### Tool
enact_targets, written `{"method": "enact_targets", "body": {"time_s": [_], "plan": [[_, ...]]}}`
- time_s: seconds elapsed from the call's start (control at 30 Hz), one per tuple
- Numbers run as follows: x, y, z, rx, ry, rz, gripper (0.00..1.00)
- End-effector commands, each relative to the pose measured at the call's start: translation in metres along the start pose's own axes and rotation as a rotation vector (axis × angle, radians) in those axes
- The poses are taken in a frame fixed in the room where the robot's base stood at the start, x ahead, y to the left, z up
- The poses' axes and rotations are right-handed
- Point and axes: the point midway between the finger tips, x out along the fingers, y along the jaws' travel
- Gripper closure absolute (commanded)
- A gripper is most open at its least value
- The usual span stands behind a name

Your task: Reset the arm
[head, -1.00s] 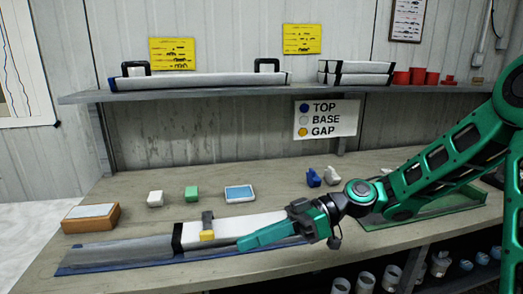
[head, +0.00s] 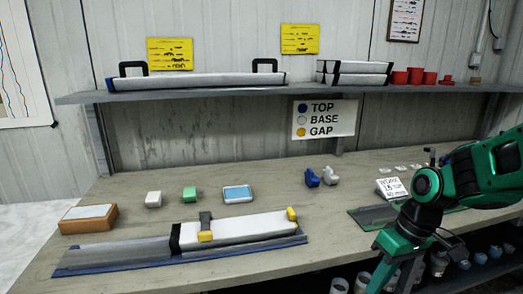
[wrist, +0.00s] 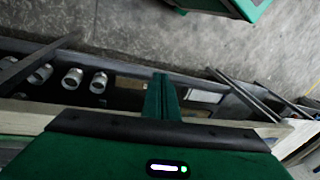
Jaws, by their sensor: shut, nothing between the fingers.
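My gripper (head: 383,272) hangs low at the front edge of the bench in the head view, right of the core liner, with its fingers pointing down. In the wrist view its green fingers (wrist: 161,97) are together with nothing between them. The white core liner (head: 245,228) lies in the grey tray (head: 115,253) on the bench, apart from my gripper. A yellow piece (head: 205,236) sits at the liner's front side and another yellow piece (head: 292,214) at its right end.
A blue piece (head: 312,178) and a grey piece (head: 331,176) stand mid-bench. A green tray (head: 372,217) and a white card (head: 391,188) lie near my arm. The shelf (head: 220,94) holds liners and red cups. White cylinders (wrist: 98,83) sit below the bench.

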Motion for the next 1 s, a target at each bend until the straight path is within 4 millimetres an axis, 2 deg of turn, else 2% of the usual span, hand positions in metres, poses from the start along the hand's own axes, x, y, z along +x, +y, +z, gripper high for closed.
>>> {"method": "enact_targets", "body": {"time_s": [0.1,0.2,0.3,0.43,0.6,1.0], "plan": [[-0.029,0.033,0.046,0.246,-0.01,0.118,1.0],[-0.05,0.052,0.088,0.459,-0.009,0.187,1.0],[-0.066,0.062,0.126,0.651,-0.002,0.228,1.0],[-0.077,0.067,0.163,0.836,0.007,0.25,1.0],[-0.082,0.069,0.184,0.94,0.01,0.256,1.0],[-0.082,0.069,0.185,0.946,0.01,0.257,1.0]]}}
